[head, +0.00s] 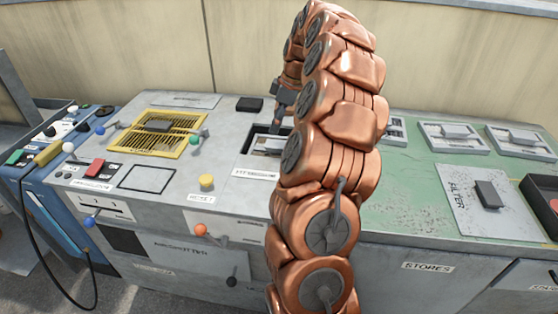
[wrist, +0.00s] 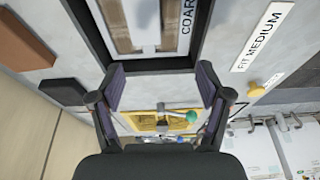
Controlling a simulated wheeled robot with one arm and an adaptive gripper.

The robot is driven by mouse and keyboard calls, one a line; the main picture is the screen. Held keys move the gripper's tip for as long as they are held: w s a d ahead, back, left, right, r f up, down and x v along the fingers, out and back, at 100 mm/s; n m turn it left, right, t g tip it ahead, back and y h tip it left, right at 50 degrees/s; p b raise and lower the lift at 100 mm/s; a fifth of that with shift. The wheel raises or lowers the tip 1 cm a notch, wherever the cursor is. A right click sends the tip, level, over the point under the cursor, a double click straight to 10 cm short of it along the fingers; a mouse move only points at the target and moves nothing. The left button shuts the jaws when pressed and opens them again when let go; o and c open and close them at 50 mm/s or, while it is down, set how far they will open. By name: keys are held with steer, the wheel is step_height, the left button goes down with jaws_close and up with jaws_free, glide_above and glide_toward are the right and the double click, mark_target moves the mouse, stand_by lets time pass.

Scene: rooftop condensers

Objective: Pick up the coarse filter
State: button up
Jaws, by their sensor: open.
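The coarse filter (wrist: 150,24) lies in a dark-framed recess at the top of the wrist view. It has brown and pale strips and a white label, of which "COAR" shows. In the head view the recess (head: 248,140) is partly hidden behind my arm, and only part of the filter (head: 268,145) shows. A label reading "FIT MEDIUM" (wrist: 263,37) is beside the recess. My gripper (wrist: 162,72) is open and empty, with its fingers apart near the recess's edge. In the head view my gripper (head: 284,103) is a small dark shape above the recess, partly hidden by my arm.
A yellow grille (head: 158,134) with levers is left of the recess. A yellow knob (head: 206,181) is in front of it, and a dark block (head: 249,104) lies behind. Several framed filters (head: 452,137) lie on the green top at right, beside a "FILTER" plate (head: 495,215).

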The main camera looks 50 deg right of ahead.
mark_target(281, 144)
steer(key=d, duration=0.1)
steer(key=d+f, duration=0.1)
steer(key=shift+s+d+f, duration=0.25)
steer(key=shift+d+f, duration=0.25)
steer(key=shift+f, duration=0.15)
steer(key=shift+b+x, duration=0.5)
steer(key=shift+x, duration=3.05)
steer(key=shift+s+d+f, duration=0.1)
steer(key=shift+s+f, duration=0.1)
steer(key=shift+f, duration=0.15)
steer(key=c, duration=1.2)
steer(key=shift+s+f, duration=0.1)
steer(key=shift+f, duration=0.05)
steer(key=shift+c, duration=1)
